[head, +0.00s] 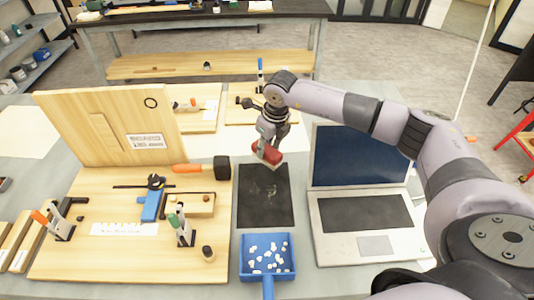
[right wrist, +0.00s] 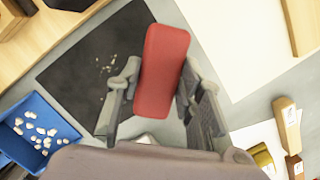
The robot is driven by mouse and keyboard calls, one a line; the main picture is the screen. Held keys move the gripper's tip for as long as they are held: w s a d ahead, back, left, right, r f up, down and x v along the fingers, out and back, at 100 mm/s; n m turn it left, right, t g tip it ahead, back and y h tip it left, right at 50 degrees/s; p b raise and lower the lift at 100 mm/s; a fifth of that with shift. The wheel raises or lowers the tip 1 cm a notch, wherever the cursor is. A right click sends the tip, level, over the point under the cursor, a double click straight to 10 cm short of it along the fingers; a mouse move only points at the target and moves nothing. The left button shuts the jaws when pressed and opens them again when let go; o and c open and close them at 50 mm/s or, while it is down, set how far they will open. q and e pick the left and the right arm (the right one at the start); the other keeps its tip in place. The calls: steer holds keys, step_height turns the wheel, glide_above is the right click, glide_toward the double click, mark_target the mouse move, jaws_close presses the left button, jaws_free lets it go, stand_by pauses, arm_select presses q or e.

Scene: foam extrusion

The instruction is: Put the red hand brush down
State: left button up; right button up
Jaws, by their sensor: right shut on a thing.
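The red hand brush (head: 267,153) is held at the far edge of the black mat (head: 265,208) in the head view. In the right wrist view the brush's red body (right wrist: 162,70) lies between the two fingers. My right gripper (head: 270,140) is shut on it; the fingers also show in the right wrist view (right wrist: 158,98). Light bristles show under the brush in the head view. Whether they touch the surface I cannot tell. My left gripper is in neither view.
A blue dustpan (head: 267,236) with several white foam bits lies in front of the mat. Crumbs lie on the mat. An open laptop (head: 362,228) stands to the right. A wooden board (head: 110,262) with clamps and a mallet (head: 221,168) is to the left.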

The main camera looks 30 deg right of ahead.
mark_target(267, 158)
step_height(267, 158, down, 4)
steer(key=shift+s+p, duration=0.1)
steer(key=shift+p, duration=0.45)
steer(key=shift+f, duration=0.45)
steer(key=shift+f, duration=0.1)
steer(key=o, duration=1.2)
